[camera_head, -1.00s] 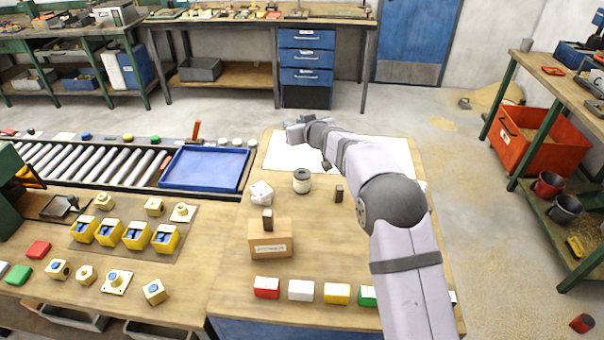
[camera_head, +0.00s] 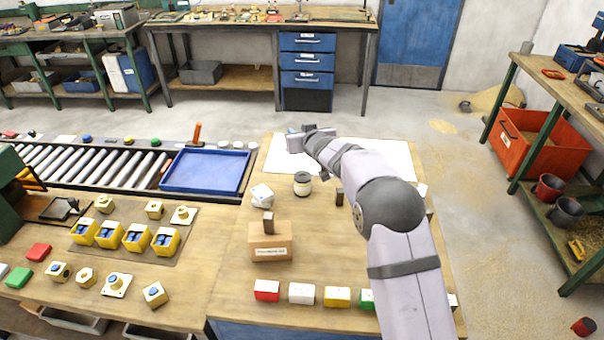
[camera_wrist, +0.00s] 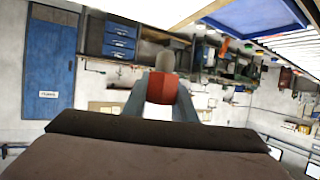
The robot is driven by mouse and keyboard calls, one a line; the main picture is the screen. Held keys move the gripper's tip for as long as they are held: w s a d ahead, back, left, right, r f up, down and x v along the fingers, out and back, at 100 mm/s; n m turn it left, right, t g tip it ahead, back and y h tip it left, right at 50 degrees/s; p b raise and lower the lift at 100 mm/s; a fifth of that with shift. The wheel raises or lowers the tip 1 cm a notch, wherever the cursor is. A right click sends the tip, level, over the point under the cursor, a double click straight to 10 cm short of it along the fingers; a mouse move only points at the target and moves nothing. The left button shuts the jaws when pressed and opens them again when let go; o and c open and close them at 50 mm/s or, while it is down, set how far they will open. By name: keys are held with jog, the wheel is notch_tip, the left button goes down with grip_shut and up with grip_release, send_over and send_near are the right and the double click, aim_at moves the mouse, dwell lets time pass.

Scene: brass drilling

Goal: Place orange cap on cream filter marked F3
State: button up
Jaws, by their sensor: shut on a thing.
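My gripper (camera_head: 294,141) is at the far end of the bench, above the white sheet. In the wrist view my gripper (camera_wrist: 161,104) has its fingers on both sides of an orange-red piece (camera_wrist: 163,88), which looks like the orange cap. A pale grey rounded shape shows just beyond that piece; I cannot tell whether it is part of it. A cream cylinder (camera_head: 302,186) with a dark top stands upright on the bench, nearer than my gripper and apart from it. I cannot read an F3 mark on it or on any other cream part.
A white angular piece (camera_head: 262,195) and a cardboard-coloured box (camera_head: 270,241) stand on the bench. A dark small block (camera_head: 339,196) stands near my arm. A blue tray (camera_head: 205,171) and roller conveyor (camera_head: 95,163) lie left. Coloured blocks (camera_head: 337,296) line the front.

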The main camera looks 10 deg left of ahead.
notch_tip(320, 180, down, 10)
jog(key=b, duration=0.2)
dwell(0.6)
jog(key=shift+f+b, duration=0.1)
jog(key=shift+b, duration=0.2)
jog(key=o, duration=1)
jog(key=shift+o, duration=0.2)
jog(key=b+v, duration=0.3)
jog(key=v, duration=0.9)
jog(key=shift+d, duration=0.1)
